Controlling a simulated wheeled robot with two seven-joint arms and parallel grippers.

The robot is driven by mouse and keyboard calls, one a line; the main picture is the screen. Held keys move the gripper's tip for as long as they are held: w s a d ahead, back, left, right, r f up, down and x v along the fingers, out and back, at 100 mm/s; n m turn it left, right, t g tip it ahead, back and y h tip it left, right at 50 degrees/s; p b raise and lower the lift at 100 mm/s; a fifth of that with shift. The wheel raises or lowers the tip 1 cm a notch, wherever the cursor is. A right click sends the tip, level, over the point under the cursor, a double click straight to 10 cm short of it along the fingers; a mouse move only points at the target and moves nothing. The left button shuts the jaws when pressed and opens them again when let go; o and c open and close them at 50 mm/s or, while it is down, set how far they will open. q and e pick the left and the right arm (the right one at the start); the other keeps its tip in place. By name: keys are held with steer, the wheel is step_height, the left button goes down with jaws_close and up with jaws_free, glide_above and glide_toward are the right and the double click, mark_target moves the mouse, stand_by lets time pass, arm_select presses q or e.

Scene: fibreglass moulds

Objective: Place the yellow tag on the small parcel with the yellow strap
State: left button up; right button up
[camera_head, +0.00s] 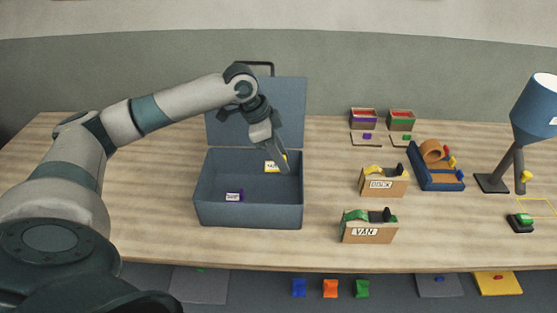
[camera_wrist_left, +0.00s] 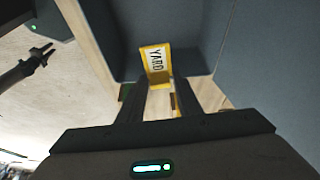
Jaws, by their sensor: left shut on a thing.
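The yellow tag (camera_head: 274,167) marked YARD is at the tips of my left gripper (camera_head: 285,168), inside the open blue-grey case. It also shows in the left wrist view (camera_wrist_left: 156,62), where the left gripper (camera_wrist_left: 160,85) is shut on its near edge. A small brown parcel with a yellow strap (camera_head: 383,182), its label reading DOCK, stands on the table to the right of the case. A dark two-pronged shape at the left of the wrist view looks like my right gripper (camera_wrist_left: 42,56); its jaws are unclear.
The open case (camera_head: 249,215) has a raised lid behind; a purple-edged tag (camera_head: 234,196) lies inside. A green-strapped VAN parcel (camera_head: 368,228) stands in front of the DOCK one. A blue rack (camera_head: 440,183) and a lamp (camera_head: 537,108) are at the right.

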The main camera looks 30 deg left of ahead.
arm_select(q)
steer(key=s+d+r+n+t+y+b, duration=0.1)
steer(key=d+n+b, duration=0.4)
steer(key=d+n, duration=0.6)
steer(key=shift+s+d+t+y, duration=0.5)
steer(key=shift+s+d+y, duration=0.7)
steer(key=shift+d, duration=0.7)
steer(key=shift+w, duration=0.1)
